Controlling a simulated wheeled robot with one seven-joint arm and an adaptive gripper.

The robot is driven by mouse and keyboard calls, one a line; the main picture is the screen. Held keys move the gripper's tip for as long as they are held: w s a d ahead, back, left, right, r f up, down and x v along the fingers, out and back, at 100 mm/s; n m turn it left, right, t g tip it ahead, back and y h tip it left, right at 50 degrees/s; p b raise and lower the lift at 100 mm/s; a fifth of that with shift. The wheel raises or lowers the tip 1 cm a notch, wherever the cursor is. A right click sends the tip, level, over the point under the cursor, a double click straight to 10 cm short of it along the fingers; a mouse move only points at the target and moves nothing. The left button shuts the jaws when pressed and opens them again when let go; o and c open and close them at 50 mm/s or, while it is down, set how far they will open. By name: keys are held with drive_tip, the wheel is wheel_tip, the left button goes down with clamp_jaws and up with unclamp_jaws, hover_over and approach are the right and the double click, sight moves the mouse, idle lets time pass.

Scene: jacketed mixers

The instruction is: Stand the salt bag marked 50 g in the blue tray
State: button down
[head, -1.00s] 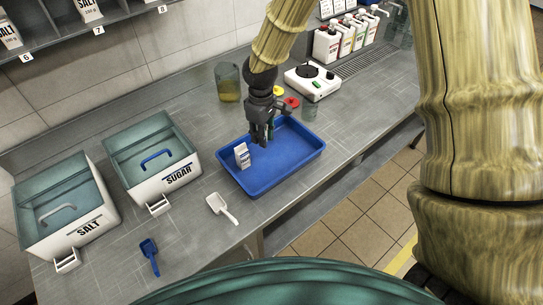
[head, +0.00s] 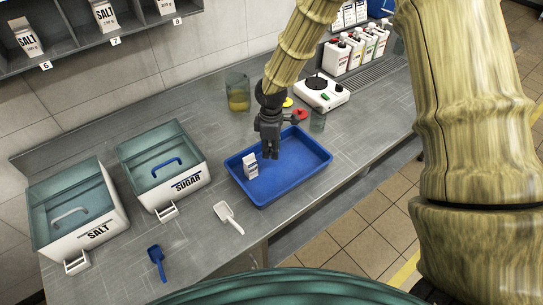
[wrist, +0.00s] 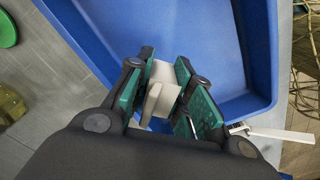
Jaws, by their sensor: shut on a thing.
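A small white salt bag (head: 250,166) stands upright near the left end of the blue tray (head: 312,181); its weight mark is too small to read. My gripper (head: 271,156) points down over the tray, just right of and behind that bag in the head view. In the wrist view, my gripper (wrist: 167,62) is shut on a white bag-like thing (wrist: 163,76) between its green pads, with the blue tray floor beyond. Its label does not show. The near finger hides it in the head view, and I cannot tell whether both views show the same bag.
The SUGAR bin (head: 187,183) and SALT bin (head: 97,233) stand left of the tray. A white scoop (head: 229,217) and a blue scoop (head: 157,262) lie in front. A glass jar (head: 238,92) and a white hotplate (head: 321,92) stand behind. Bare tray floor lies right of my gripper.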

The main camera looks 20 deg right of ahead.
sight(271, 164)
drive_tip(key=shift+f+p, duration=0.6)
drive_tip(key=shift+f, duration=1.55)
drive_tip(key=shift+f, duration=0.1)
drive_tip(key=c, duration=1.3)
unclamp_jaws()
drive_tip(key=shift+r+b, duration=1.7)
drive_tip(key=shift+r, duration=4.4)
